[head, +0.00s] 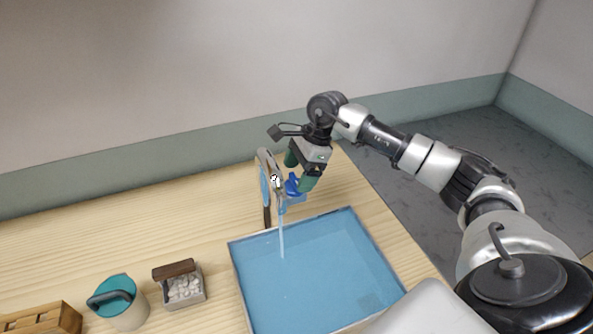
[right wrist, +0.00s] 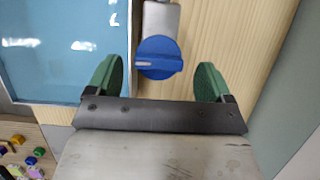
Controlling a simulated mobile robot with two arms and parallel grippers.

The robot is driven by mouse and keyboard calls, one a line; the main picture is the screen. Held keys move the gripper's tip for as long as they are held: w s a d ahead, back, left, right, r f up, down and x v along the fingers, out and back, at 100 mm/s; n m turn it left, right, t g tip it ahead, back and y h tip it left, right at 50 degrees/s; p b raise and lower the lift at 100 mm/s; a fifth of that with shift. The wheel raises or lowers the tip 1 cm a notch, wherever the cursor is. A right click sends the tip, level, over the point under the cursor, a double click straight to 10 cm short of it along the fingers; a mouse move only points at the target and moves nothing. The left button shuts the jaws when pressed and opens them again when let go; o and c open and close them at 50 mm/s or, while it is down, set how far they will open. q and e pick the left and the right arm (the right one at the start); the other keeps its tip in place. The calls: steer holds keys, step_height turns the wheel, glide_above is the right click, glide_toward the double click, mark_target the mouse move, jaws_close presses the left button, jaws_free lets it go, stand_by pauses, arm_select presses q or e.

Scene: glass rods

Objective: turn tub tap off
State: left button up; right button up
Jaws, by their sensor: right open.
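The tub (head: 310,262) holds blue water and stands on the wooden counter; part of it shows in the right wrist view (right wrist: 68,50). The tap (head: 265,172) stands at its back edge, and a stream of water (head: 281,240) falls from it into the tub. The blue tap handle (head: 292,186) is on the tap's right side; it shows in the right wrist view (right wrist: 158,57) with its ridge pointing left. My right gripper (head: 299,172) is open, its green fingers on either side of the handle with gaps between. My left gripper is out of view.
A teal-lidded pot (head: 125,310), a small box of white pieces (head: 184,288) and a wooden block (head: 40,318) stand left of the tub. The counter behind them is clear. A wall runs along the back.

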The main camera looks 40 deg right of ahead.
steer(key=shift+a+f, duration=0.25)
steer(key=shift+f, duration=0.4)
steer(key=c, duration=0.9)
